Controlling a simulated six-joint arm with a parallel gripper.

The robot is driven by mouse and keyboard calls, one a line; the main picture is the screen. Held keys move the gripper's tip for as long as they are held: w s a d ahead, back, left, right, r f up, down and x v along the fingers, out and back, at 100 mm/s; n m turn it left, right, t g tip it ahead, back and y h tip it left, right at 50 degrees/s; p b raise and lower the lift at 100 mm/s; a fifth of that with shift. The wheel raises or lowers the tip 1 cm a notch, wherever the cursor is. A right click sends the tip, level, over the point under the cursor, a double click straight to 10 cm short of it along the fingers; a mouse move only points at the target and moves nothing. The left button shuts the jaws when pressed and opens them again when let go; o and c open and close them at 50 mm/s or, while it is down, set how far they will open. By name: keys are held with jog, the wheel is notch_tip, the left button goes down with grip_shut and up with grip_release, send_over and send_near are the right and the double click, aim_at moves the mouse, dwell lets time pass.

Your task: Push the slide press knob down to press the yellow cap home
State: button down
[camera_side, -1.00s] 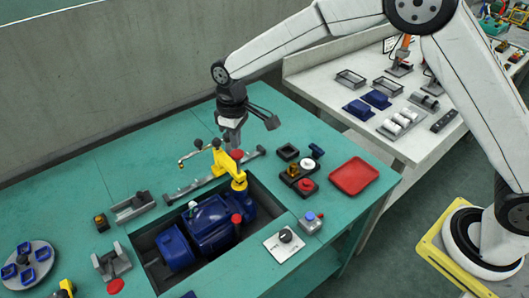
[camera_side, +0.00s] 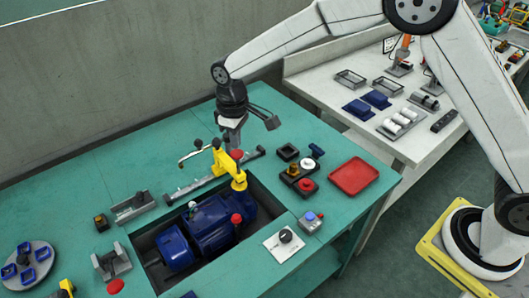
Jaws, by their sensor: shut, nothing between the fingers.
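The yellow slide press (camera_side: 226,164) stands at the back edge of the recess in the green bench. A red knob (camera_side: 237,155) and a dark knob (camera_side: 216,143) show at its top; I cannot tell which is the slide knob. My gripper (camera_side: 233,147) is shut and empty, pointing down close above the red knob. I cannot tell whether it touches. A yellow part (camera_side: 239,184) shows at the press's lower front, over the pump end; I cannot tell the cap apart from the press. The blue pump (camera_side: 208,222) lies in the recess.
A grey rail (camera_side: 190,187) runs behind the recess. A thin bent arm (camera_side: 192,155) reaches left of the press. A dark block with knobs (camera_side: 299,178) and a red tray (camera_side: 354,176) lie to the right. A white plate (camera_side: 283,246) sits in front.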

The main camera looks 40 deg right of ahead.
aim_at(237, 152)
jog(key=shift+f, duration=1.65)
dwell(0.4)
jog(key=shift+r, duration=0.2)
dwell(0.4)
jog(key=shift+r, duration=0.45)
jog(key=shift+r, duration=2.5)
jog(key=shift+s+d, duration=0.2)
jog(key=shift+d, duration=0.25)
jog(key=s+d+f+m+t, duration=0.1)
jog(key=s+d+m, duration=0.5)
jog(key=s+d, duration=1.1)
jog(key=s+t, duration=0.1)
jog(key=s, duration=0.3)
jog(key=shift+f+t, duration=0.25)
jog(key=shift+t, duration=0.05)
